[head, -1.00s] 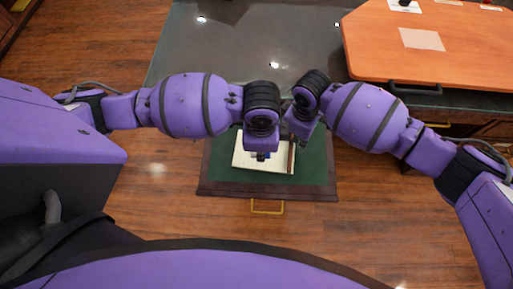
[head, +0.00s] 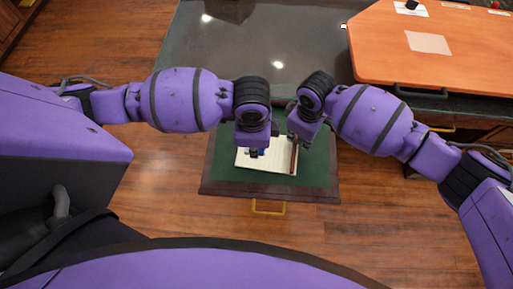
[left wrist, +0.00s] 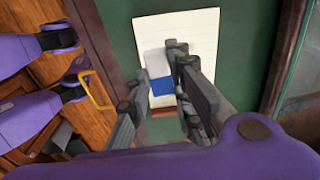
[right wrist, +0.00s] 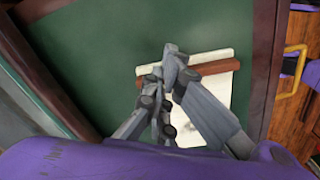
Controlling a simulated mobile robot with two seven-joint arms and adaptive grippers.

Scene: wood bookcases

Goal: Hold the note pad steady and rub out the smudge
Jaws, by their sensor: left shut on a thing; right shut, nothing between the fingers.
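The note pad (head: 275,165) is a lined, cream page with a brown strip (head: 294,158) along its right edge. It lies on the green lining of an open drawer. My left gripper (head: 254,152) is over the page, shut on a blue and white eraser (left wrist: 160,88); whether the eraser touches the paper is unclear. My right gripper (right wrist: 165,68) is shut and empty, its fingertips at the brown strip in the right wrist view; contact is hard to tell.
The drawer (head: 225,189) has dark wooden edges and a brass handle (head: 268,207) at its front. Green lining is bare around the pad. A dark glossy top (head: 260,50) lies behind, and an orange wooden board (head: 470,60) is at the right.

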